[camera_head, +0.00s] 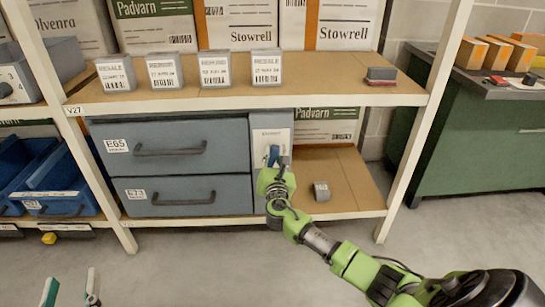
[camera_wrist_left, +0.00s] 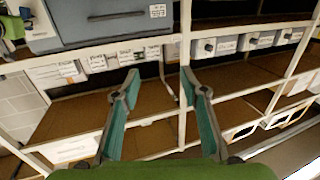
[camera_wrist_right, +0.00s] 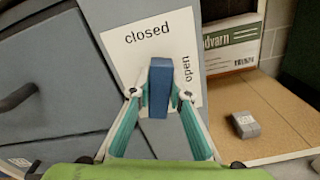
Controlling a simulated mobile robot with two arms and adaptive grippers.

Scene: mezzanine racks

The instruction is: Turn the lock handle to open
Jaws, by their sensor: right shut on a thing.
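The blue lock handle (camera_wrist_right: 159,88) sits on a white plate (camera_wrist_right: 150,42) reading "closed" at the top and "open" at the right. In the right wrist view the handle stands roughly upright in the picture, below "closed". My right gripper (camera_wrist_right: 159,93) is shut on the handle, one finger on each side. In the head view the handle (camera_head: 273,155) is partly hidden by this gripper (camera_head: 280,165), on a grey front right of the drawers. My left gripper (camera_head: 70,287) is low at the left; its fingers are apart and empty in the left wrist view (camera_wrist_left: 160,78).
Two grey drawers (camera_head: 185,165) with dark handles are left of the lock. A small grey block (camera_head: 321,191) lies on the shelf board to its right. A white rack post (camera_head: 425,120) stands further right. Small labelled boxes (camera_head: 214,70) stand on the shelf above.

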